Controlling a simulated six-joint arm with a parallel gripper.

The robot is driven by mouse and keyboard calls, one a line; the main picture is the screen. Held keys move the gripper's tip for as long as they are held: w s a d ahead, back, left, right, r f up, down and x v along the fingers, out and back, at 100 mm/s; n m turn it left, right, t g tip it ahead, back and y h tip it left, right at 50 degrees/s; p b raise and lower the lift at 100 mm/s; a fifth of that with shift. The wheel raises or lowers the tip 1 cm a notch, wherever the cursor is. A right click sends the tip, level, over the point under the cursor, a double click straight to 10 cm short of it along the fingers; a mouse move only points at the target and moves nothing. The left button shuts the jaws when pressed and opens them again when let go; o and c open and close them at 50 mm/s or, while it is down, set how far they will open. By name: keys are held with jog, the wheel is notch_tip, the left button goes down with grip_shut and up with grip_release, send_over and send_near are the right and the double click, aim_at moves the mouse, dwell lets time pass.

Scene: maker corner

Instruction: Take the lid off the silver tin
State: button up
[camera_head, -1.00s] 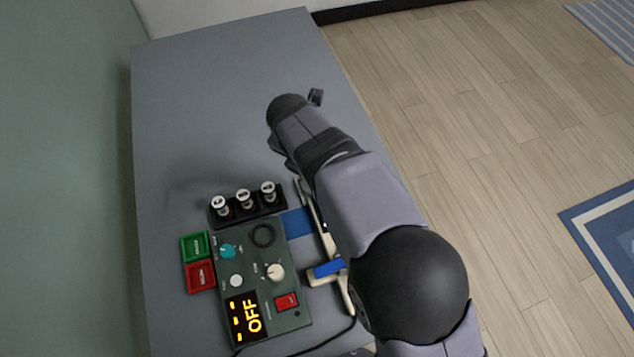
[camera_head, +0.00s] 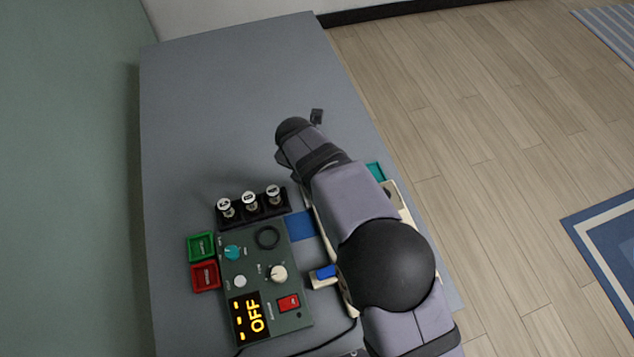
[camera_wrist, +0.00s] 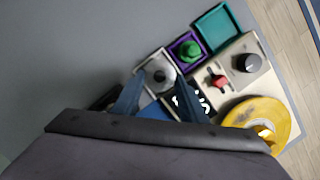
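A round silver piece with a dark centre, which looks like the silver tin (camera_wrist: 161,70), sits in a pale square holder in the wrist view. Whether its lid is on is too small to tell. My gripper (camera_wrist: 160,92) has its two blue-grey fingers spread apart. The fingertips show on either side of the silver piece's near edge, with nothing seen between them. I cannot tell how high they are above it. In the head view my own arm hides the tin and the fingers.
Close by are a purple tray (camera_wrist: 186,50) with a green piece, a teal tray (camera_wrist: 217,27), a cream box (camera_wrist: 242,82) with a knob and red switch, and a yellow ring (camera_wrist: 258,120). A control box (camera_head: 262,294) reads OFF beside a vial rack (camera_head: 252,209). The table's far part is clear.

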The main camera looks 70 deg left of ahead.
jog(key=shift+x, duration=1.05)
jog(key=shift+c, duration=0.5)
grip_shut()
jog(key=shift+r, duration=0.1)
